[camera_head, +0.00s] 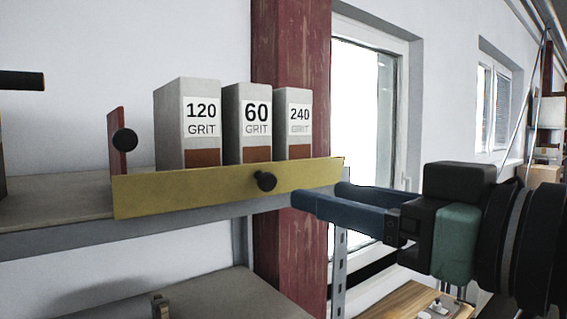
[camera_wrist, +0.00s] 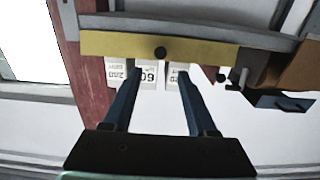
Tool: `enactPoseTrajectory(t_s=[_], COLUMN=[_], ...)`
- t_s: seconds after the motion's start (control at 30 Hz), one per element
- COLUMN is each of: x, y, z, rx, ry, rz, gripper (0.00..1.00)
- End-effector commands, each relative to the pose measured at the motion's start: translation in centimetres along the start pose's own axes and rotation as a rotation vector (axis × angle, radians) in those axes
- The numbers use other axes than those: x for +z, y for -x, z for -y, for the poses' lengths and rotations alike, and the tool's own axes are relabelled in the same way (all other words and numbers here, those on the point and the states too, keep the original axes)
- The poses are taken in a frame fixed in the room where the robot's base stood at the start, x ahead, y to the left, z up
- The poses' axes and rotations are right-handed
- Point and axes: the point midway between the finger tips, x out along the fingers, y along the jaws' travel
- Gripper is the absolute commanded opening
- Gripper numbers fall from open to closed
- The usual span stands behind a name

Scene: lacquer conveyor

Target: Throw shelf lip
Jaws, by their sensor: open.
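The shelf lip is a yellow bar (camera_head: 200,187) along the front edge of the upper shelf, with a black knob (camera_head: 266,181) on its face. In the wrist view the lip (camera_wrist: 215,47) runs across the top, with the knob (camera_wrist: 160,53) near the middle. My gripper (camera_head: 320,195) is open and empty. It is near the lip's right end in the head view, its blue fingers pointing left. In the wrist view the knob appears beyond and between the two fingertips (camera_wrist: 156,70). I see no contact with the lip or knob.
Boxes marked 120 (camera_head: 187,125), 60 (camera_head: 248,120) and 240 (camera_head: 293,122) stand behind the lip. A small red panel (camera_head: 116,145) with a black knob stands at the lip's left end. A red post (camera_head: 290,40) rises behind. A lower shelf (camera_head: 190,295) lies below.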

Motion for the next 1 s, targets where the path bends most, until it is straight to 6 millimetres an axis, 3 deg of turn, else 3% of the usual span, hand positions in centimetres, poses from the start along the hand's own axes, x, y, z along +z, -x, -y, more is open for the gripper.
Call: enactPoseTrajectory(t_s=[0.2,0.4,0.6,0.87,1.0], x=[-0.5,-0.4,-0.1,-0.1,-0.1], y=[-4.8,-7.8,-8.9,-9.0,-9.0], z=[0.1,0.0,0.0,0.0,-0.1], rx=[-0.003,-0.001,0.002,0.002,0.002], ry=[-0.003,-0.002,0.0,0.001,0.001], rz=[0.002,0.001,0.0,-0.001,-0.001], gripper=[0.58,0.58,0.58,0.58,0.33])
